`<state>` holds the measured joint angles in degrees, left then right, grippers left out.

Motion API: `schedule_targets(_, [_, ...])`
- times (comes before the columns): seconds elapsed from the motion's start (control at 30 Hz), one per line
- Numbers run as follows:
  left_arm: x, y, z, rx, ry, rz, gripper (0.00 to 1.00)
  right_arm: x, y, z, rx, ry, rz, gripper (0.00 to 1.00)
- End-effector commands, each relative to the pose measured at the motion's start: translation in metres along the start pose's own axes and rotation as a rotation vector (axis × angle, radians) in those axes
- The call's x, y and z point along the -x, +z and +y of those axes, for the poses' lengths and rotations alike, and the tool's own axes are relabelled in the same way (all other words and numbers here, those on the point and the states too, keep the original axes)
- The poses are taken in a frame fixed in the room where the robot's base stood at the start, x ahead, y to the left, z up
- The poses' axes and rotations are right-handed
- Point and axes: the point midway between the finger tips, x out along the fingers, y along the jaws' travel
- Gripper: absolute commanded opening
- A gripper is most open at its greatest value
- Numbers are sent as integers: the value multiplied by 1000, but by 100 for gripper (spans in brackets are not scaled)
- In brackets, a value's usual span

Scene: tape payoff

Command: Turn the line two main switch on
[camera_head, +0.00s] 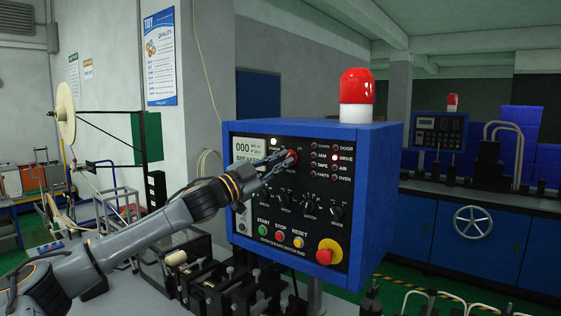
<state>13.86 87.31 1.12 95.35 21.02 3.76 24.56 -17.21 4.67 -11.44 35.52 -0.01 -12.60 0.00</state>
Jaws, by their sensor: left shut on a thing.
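A blue control box (352,140) with a black front panel stands in the middle of the head view. My left gripper (287,158) is at the upper part of this panel, its fingers shut on a red knob (293,156). The fingers and wrist hide part of the knob and the labels around it, so its exact setting cannot be read. The DRIVE lamp (334,157) looks lit. My right gripper is not in view.
Below the gripper are several black dials (308,207), push buttons (263,236) and a red emergency stop (325,257) on a yellow base. A red beacon (357,86) stands on the box. Black machine parts (240,290) crowd the space below. Another blue machine (500,235) stands at right.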

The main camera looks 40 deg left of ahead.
Motion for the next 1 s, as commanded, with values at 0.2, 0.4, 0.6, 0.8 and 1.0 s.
schedule_targets(0.2, [0, 1, 0, -53, 22, -2, 0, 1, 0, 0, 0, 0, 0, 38])
schedule_targets(0.4, [0, 1, 0, -66, 28, -1, 0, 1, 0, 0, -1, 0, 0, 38])
schedule_targets(0.6, [0, 1, 1, -67, 28, -1, 0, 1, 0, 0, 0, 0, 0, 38])
schedule_targets(0.8, [0, 1, 1, -66, 28, -1, 31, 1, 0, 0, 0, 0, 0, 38])
schedule_targets(1.0, [0, 0, 0, -65, 27, -1, 34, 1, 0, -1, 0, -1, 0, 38])
